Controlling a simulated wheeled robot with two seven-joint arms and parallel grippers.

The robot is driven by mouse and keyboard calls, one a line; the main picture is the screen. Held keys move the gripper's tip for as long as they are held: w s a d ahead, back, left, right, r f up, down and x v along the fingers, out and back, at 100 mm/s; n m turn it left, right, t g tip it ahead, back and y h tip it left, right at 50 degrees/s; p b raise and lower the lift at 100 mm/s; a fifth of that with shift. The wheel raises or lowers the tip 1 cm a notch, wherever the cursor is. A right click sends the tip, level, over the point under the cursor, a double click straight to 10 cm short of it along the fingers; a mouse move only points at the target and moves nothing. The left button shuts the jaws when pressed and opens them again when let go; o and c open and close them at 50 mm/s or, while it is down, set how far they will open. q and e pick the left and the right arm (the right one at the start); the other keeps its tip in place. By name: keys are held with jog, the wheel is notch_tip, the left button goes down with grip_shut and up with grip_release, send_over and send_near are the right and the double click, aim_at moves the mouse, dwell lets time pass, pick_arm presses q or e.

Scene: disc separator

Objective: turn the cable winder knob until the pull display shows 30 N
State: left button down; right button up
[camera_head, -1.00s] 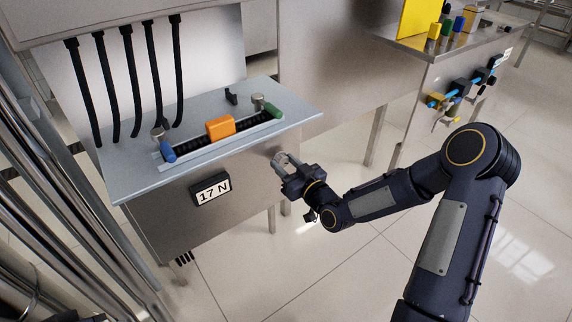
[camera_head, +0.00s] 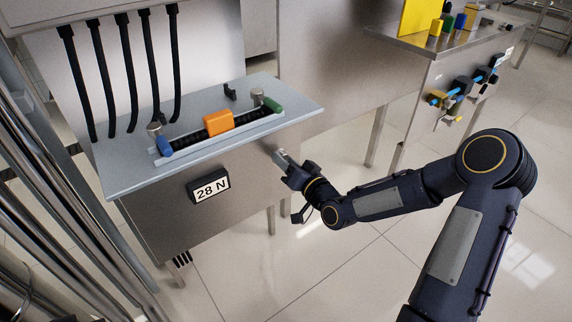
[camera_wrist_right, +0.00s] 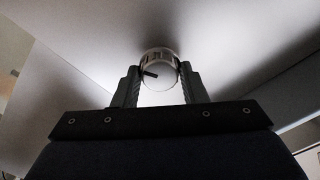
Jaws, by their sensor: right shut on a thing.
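The pull display (camera_head: 209,189) on the front of the metal cabinet reads 28 N. My right gripper (camera_head: 281,156) is at the right part of the cabinet front, around the knob. In the right wrist view the round, shiny knob (camera_wrist_right: 158,72) with a dark mark on its face sits between the two fingers of my right gripper (camera_wrist_right: 160,80), which are shut on its sides. In the head view the gripper mostly hides the knob. My left gripper is not in view.
The cabinet top (camera_head: 125,176) carries a track with an orange block (camera_head: 218,122), a blue cylinder (camera_head: 165,146) and a green cylinder (camera_head: 272,104). Black cables (camera_head: 104,80) hang behind it. Another bench (camera_head: 440,42) with colored parts stands at the back right.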

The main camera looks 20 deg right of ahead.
jog(key=shift+m, duration=3.5)
jog(key=o, duration=1)
jog(key=shift+s+d, duration=0.1)
jog(key=p+v, duration=0.1)
jog(key=v, duration=0.6)
jog(key=shift+s+d, duration=0.1)
jog(key=shift+s, duration=0.2)
